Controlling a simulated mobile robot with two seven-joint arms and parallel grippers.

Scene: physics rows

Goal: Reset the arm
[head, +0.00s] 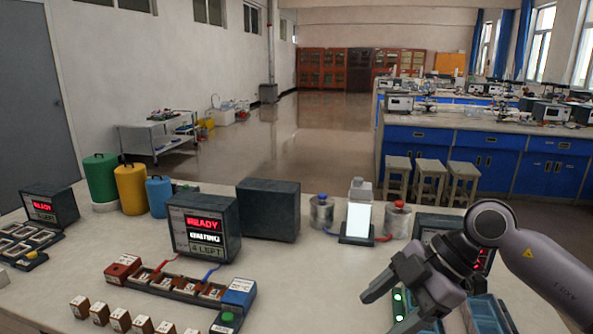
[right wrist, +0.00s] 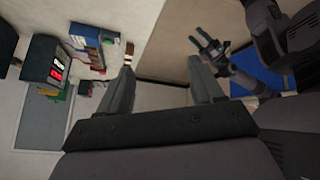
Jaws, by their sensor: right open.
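My right arm comes in from the right in the head view. Its gripper (head: 381,313) hangs over the front right of the white table, with the fingers pointing down and left. In the right wrist view the right gripper (right wrist: 160,66) has its two fingers wide apart with nothing between them. My left arm is out of the head view. In the right wrist view the left gripper (right wrist: 198,34) shows at the upper right, small and dark, apart from the right one; its jaw state is unclear.
Beneath and beside the right gripper are a green-lit device (head: 398,296) and blue trays (head: 484,314). A module rack (head: 185,283) lies left; the table between is clear.

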